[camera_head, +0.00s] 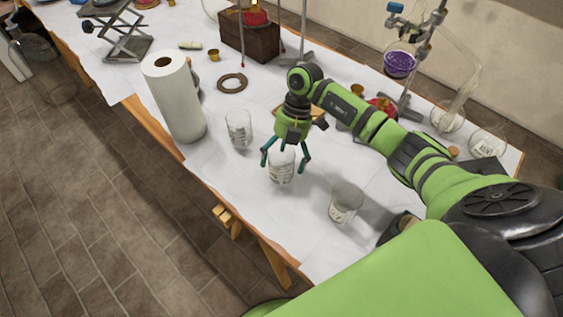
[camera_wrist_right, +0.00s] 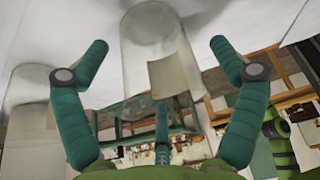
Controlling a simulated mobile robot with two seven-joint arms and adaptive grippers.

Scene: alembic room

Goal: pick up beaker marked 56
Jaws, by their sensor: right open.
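Three clear glass beakers stand on the white-covered table: a left one (camera_head: 239,130), a middle one (camera_head: 281,172) and a right one (camera_head: 345,204). Each has markings too small to read, so I cannot tell which is 56. My right gripper (camera_head: 284,166) is open and points down over the middle beaker, with one finger on each side of it. In the right wrist view, this beaker (camera_wrist_right: 158,55) stands between the spread fingers (camera_wrist_right: 159,48), with visible gaps to both. Another beaker (camera_wrist_right: 28,105) shows at the left there. My left gripper is out of view.
A dark ring (camera_head: 232,83) and a wooden box (camera_head: 249,38) lie farther back. Flasks on stands, one with purple liquid (camera_head: 399,64), are at the back right. The table's front edge runs close to the beakers.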

